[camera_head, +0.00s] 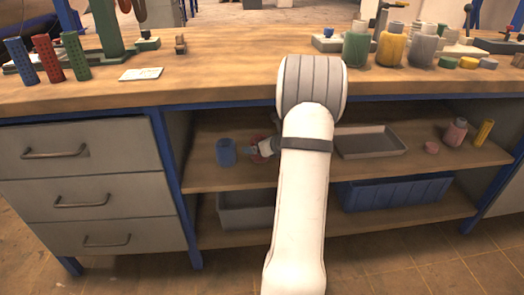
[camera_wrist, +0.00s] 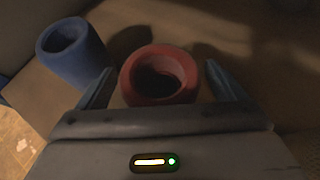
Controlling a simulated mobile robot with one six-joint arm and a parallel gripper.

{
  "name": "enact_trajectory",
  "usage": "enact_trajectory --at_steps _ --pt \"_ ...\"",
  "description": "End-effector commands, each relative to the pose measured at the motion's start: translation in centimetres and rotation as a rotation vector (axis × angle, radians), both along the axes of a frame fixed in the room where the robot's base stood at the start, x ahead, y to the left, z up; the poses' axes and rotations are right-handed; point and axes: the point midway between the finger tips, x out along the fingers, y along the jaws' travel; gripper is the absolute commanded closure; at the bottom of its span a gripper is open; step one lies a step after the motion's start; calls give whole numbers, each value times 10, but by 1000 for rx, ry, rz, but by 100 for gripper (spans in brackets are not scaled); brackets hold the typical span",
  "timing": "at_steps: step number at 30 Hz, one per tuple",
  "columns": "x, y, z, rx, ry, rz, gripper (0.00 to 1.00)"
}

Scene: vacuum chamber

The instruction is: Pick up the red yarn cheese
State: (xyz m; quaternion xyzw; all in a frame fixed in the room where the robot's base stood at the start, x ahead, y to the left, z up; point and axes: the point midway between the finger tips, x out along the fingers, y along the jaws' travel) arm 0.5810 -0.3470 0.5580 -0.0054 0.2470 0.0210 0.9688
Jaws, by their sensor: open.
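The red yarn cheese (camera_wrist: 160,98) is a round, hollow red spool with a dark hole in its end. In the wrist view it sits between the two fingers of my gripper (camera_wrist: 159,76), with a visible gap at the right finger; contact at the left finger is unclear. The fingers are spread. In the head view only a bit of the red yarn cheese (camera_head: 257,157) shows on the upper shelf, mostly hidden behind my gripper (camera_head: 258,150).
A blue spool (camera_head: 226,152) stands just left of the red one, also in the wrist view (camera_wrist: 72,52). A grey tray (camera_head: 370,142), pink and yellow items lie right on the same shelf. The wooden worktop (camera_head: 210,80) overhangs the shelf.

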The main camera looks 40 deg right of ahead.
Motion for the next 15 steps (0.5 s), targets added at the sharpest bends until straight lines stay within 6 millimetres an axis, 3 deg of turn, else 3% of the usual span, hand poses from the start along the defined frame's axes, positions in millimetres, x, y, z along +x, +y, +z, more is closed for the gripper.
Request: enact_trajectory --at_steps 2,15 --pt "0 0 0 0 0 0 11" --pt "-1 -1 0 0 0 0 47"
